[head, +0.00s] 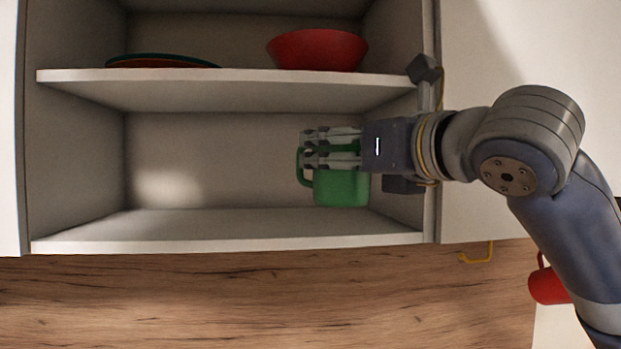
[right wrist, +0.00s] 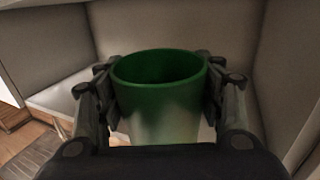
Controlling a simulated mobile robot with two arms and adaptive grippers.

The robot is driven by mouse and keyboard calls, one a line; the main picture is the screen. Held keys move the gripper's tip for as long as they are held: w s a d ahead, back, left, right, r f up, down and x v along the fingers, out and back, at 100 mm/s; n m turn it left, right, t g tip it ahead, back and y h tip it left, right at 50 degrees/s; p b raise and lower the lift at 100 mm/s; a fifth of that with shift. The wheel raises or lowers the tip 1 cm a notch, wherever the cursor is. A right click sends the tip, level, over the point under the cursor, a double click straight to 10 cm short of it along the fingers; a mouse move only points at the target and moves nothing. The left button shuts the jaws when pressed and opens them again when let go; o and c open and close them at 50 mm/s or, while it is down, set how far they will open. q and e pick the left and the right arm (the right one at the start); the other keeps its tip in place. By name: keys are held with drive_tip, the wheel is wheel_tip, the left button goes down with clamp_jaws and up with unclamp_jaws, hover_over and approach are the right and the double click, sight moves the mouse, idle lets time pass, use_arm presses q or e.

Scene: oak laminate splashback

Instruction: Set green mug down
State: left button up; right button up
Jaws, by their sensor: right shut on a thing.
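The green mug (head: 341,188) is upright inside the lower compartment of the open cabinet, toward its right side. Its handle points left in the head view. My right gripper (head: 331,149) reaches in from the right and is shut on the mug near its rim. In the right wrist view the mug (right wrist: 161,95) sits between the two fingers, its open top showing. I cannot tell whether its base touches the cabinet's lower shelf (head: 220,226). My left gripper is not in view.
The upper shelf (head: 230,90) holds a red bowl (head: 317,50) and dark-rimmed plates (head: 162,61). The lower compartment is empty left of the mug. A yellow hook (head: 478,254) and a red mug (head: 548,285) are below the cabinet at right.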

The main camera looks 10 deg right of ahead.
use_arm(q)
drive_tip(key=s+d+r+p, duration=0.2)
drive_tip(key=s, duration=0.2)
use_arm(e)
drive_tip(key=w, duration=0.3)
drive_tip(key=w+d+f+p, duration=0.1)
drive_tip(key=w, duration=0.3)
drive_tip(key=w+f+p, duration=0.1)
drive_tip(key=w, duration=0.3)
drive_tip(key=shift+w+d+f, duration=0.15)
drive_tip(key=shift+w, duration=0.05)
wheel_tip(320, 180, down, 2)
drive_tip(key=shift+f+p, duration=0.15)
drive_tip(key=shift+p, duration=0.55)
drive_tip(key=shift+f, duration=0.25)
drive_tip(key=o, duration=1.2)
drive_tip(key=shift+o, duration=0.3)
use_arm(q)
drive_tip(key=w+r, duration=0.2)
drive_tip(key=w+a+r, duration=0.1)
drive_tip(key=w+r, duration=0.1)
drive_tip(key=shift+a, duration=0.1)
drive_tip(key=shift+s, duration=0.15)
